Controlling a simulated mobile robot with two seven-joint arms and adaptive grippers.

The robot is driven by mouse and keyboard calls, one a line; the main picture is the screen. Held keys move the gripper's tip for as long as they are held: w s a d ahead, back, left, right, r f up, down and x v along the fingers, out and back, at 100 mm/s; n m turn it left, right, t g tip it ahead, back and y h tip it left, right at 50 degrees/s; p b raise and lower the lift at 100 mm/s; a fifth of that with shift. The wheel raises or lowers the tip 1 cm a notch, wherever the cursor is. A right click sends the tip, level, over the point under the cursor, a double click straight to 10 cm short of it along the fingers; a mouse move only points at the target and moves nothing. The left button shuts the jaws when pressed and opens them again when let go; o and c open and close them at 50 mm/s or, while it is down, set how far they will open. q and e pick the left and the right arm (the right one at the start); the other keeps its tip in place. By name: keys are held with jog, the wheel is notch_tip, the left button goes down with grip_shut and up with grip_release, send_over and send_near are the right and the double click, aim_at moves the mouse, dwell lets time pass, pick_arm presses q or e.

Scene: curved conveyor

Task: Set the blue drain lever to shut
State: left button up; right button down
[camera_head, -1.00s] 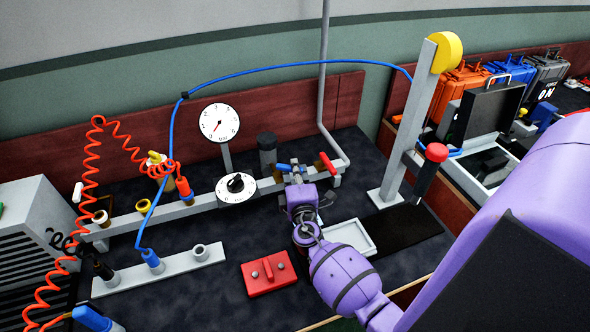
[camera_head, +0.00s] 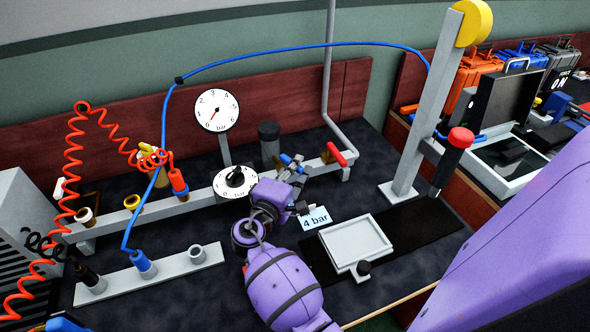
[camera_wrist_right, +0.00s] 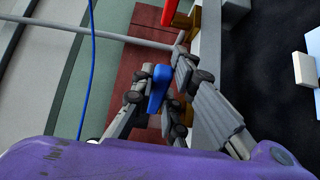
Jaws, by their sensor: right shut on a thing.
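The blue drain lever (camera_head: 291,162) is at the right part of the grey pipe rail (camera_head: 205,189), left of a red lever (camera_head: 336,154). In the head view it slants down to the right into my right gripper (camera_head: 292,176), whose fingers partly hide it. In the right wrist view the blue lever (camera_wrist_right: 158,88) lies between the two fingers of my right gripper (camera_wrist_right: 158,95), which is shut on it. My left gripper is not in view.
A round gauge (camera_head: 217,111) and a dial (camera_head: 235,180) stand left of the gripper. A "4 bar" card (camera_head: 315,219) and a white tray (camera_head: 357,245) lie on the dark bench to the right. A grey post (camera_head: 428,105) rises beyond the tray.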

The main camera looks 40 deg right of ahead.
jog(key=shift+a+f+m+g+h+b, duration=0.1)
jog(key=shift+a+m+g+h+b, duration=0.25)
jog(key=shift+m+g+b, duration=0.35)
jog(key=shift+d, duration=0.1)
jog(key=c, duration=1.7)
grip_release()
jog(key=v, duration=1.2)
jog(key=shift+c, duration=0.3)
